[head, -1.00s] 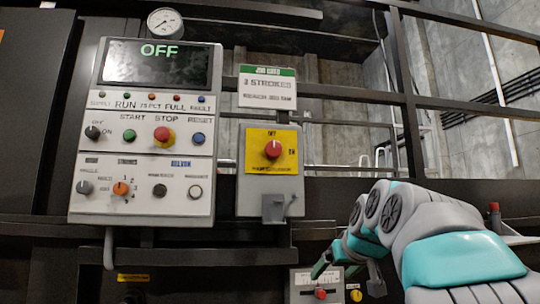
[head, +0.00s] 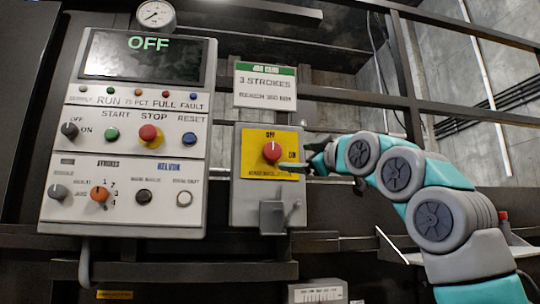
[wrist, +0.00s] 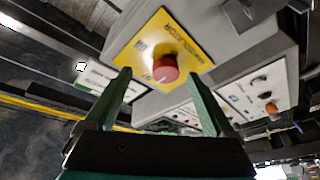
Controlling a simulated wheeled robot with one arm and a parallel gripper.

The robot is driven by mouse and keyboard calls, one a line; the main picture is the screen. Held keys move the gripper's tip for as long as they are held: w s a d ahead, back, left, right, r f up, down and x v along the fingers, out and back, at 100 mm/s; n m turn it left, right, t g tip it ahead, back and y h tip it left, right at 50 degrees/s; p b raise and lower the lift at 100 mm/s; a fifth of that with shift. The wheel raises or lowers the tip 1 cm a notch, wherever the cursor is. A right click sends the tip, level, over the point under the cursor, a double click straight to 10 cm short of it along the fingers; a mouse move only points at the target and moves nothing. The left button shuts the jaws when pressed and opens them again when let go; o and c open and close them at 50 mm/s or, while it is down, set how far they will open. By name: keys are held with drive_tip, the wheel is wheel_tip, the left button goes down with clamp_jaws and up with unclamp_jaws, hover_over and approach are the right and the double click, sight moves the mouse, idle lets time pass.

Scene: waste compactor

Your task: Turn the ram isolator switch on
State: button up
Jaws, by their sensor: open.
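The ram isolator switch is a red knob (head: 272,152) on a yellow plate (head: 254,170) fixed to a grey box (head: 240,209). OFF is printed above the knob and ON to its right. A pale mark on the knob points up towards OFF. My gripper (head: 303,160) is at the right edge of the yellow plate, its fingers pointing towards the knob. In the wrist view, my gripper (wrist: 160,82) is open, and the red knob (wrist: 165,68) appears between its fingertips. I cannot tell whether either finger touches it.
A control panel (head: 128,150) with buttons, knobs and a screen reading OFF stands left of the box. A sign reading 3 STROKES (head: 265,85) hangs above. A padlock-like grey fitting (head: 275,216) sticks out below the plate. Dark rails (head: 465,110) cross the right side.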

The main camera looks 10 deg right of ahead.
sight(274, 151)
drive_tip(key=shift+n+y, duration=0.6)
drive_tip(key=shift+n, duration=0.3)
drive_tip(key=w+a+p, duration=0.1)
drive_tip(key=w+a+r+p, duration=0.2)
drive_tip(key=w, duration=0.1)
drive_tip(key=shift+w+a+r, duration=0.1)
drive_tip(key=shift+a+r, duration=0.15)
drive_tip(key=shift+a, duration=0.15)
drive_tip(key=shift+w+a+p, duration=0.3)
drive_tip(key=shift+w, duration=0.45)
drive_tip(key=c, duration=1.4)
